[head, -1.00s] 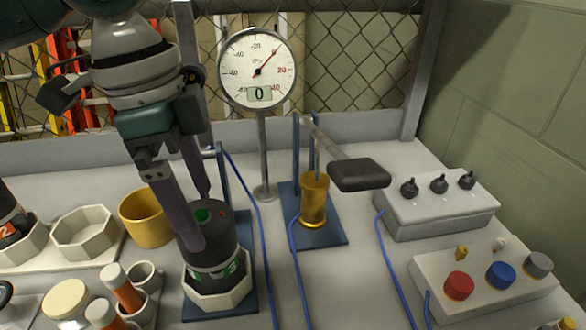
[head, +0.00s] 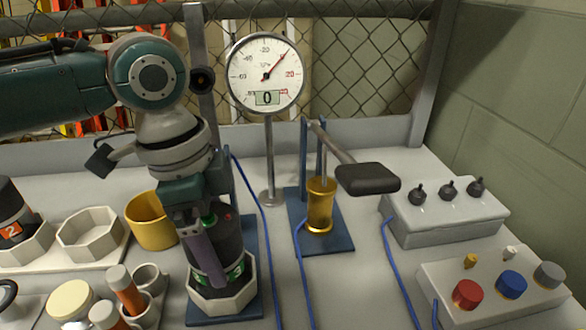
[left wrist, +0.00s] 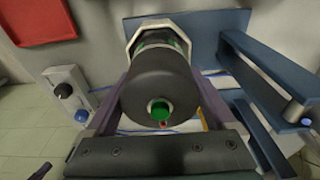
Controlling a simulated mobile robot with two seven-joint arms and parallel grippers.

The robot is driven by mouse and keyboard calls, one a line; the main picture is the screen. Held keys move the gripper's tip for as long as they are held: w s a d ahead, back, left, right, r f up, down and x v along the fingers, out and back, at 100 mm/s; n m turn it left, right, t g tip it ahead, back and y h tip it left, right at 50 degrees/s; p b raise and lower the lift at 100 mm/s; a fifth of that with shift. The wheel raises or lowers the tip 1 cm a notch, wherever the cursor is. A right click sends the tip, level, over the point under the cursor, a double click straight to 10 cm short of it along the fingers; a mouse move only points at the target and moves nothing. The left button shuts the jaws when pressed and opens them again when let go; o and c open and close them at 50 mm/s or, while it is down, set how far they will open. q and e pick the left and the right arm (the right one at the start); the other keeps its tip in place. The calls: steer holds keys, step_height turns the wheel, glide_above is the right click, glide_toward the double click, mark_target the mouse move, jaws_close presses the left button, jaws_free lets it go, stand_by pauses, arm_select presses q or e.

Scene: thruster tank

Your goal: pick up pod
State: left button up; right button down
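The pod (head: 213,239) is a dark cylinder with a green button on top and a green band marked 3. It stands upright in a white octagonal holder (head: 222,303) on a blue base. My left gripper (head: 209,262) has come down over it from above, with one finger on each side. In the left wrist view, the pod's round top (left wrist: 160,88) lies between the two purple fingers, very close to both. I cannot tell whether the fingers press on it. My right gripper is not in view.
Left of the pod stand a yellow cup (head: 150,220), an empty octagonal holder (head: 90,236) and another pod (head: 13,215) marked 2. A gauge (head: 265,75) reading 0 and a brass pump (head: 321,206) stand behind. Control boxes (head: 445,221) are at right.

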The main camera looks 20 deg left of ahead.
arm_select(q)
jaws_close()
stand_by(0.4)
steer(key=shift+r, duration=0.15)
